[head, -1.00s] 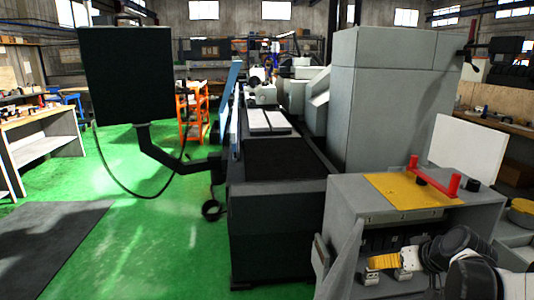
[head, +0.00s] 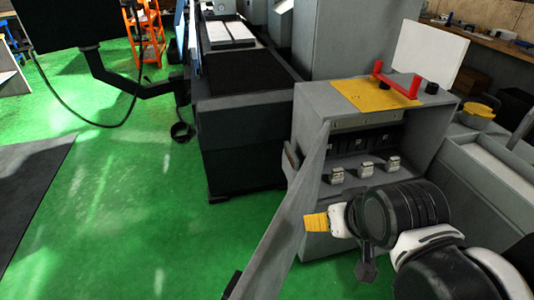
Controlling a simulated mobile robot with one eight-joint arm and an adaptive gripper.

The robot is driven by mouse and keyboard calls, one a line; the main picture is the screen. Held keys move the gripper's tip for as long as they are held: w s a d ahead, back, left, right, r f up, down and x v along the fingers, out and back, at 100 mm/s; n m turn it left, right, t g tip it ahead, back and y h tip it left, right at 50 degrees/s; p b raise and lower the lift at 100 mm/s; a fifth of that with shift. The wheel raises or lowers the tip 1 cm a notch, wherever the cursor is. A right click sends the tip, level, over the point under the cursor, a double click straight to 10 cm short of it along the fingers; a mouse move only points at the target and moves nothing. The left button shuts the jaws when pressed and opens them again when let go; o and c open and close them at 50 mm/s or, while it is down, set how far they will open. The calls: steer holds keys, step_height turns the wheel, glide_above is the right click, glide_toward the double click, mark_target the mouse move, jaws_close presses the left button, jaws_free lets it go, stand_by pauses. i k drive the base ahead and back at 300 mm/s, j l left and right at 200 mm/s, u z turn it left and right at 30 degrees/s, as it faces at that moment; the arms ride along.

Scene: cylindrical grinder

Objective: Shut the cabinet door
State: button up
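The grey cabinet (head: 312,103) stands right of centre in the head view. Its front is open and shows several small pale switches inside. Its grey door (head: 288,222) hangs open from the left side of the front and reaches toward me, seen almost edge-on. My gripper (head: 317,222), with a yellow end piece, is at the end of my black and white arm, in front of the cabinet opening. It appears just right of the door in the picture; I cannot tell whether it touches it. Its fingers are not clear enough to tell open from shut.
A yellow plate and a red handle (head: 396,87) are on the cabinet's top. A dark machine base (head: 245,150) stands behind and left. A grey unit with a yellow knob (head: 473,115) is at the right. Green floor (head: 130,200) left of the door is clear.

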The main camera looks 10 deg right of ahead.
mark_target(264, 278)
steer(key=k+j+z, duration=0.25)
steer(key=j, duration=0.3)
steer(key=k+j+z, duration=0.15)
steer(key=j+z, duration=0.15)
steer(key=j, duration=0.2)
steer(key=k+j+z, duration=0.25)
steer(key=j, duration=0.2)
steer(key=k+j+z, duration=0.35)
steer(key=j, duration=0.25)
steer(key=k+j+z, duration=0.15)
steer(key=j, duration=0.15)
steer(key=k+l+z, duration=0.2)
steer(key=l, duration=0.25)
steer(key=i+j, duration=0.05)
steer(key=i, duration=0.05)
